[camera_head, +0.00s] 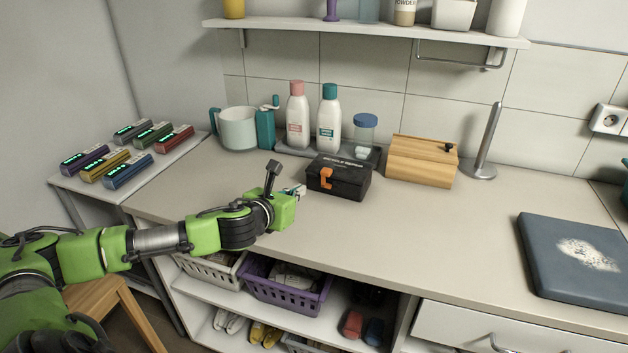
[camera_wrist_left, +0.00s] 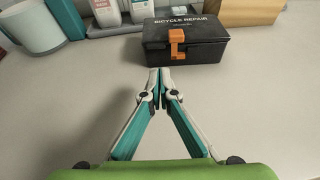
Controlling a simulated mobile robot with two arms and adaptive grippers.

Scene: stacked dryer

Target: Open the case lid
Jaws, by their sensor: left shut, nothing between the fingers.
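The case is a small black box (camera_head: 336,184) with "BICYCLE REPAIR" on its lid and an orange latch (camera_head: 326,177) on its front. It stands on the counter and its lid is down. In the left wrist view the case (camera_wrist_left: 203,47) is at the top, with its orange latch (camera_wrist_left: 177,43) facing me. My left gripper (camera_head: 299,190) is in front of the case at its left. In the wrist view its fingertips (camera_wrist_left: 160,74) are together and empty, just short of the case front and a little left of the latch. My right gripper is not in view.
Behind the case stand two bottles (camera_head: 298,115) and a blue-lidded jar (camera_head: 365,130) on a dark tray. A white pot (camera_head: 239,128) is to the left, a wooden box (camera_head: 421,162) to the right. A dark board (camera_head: 577,258) lies further right. The counter between is clear.

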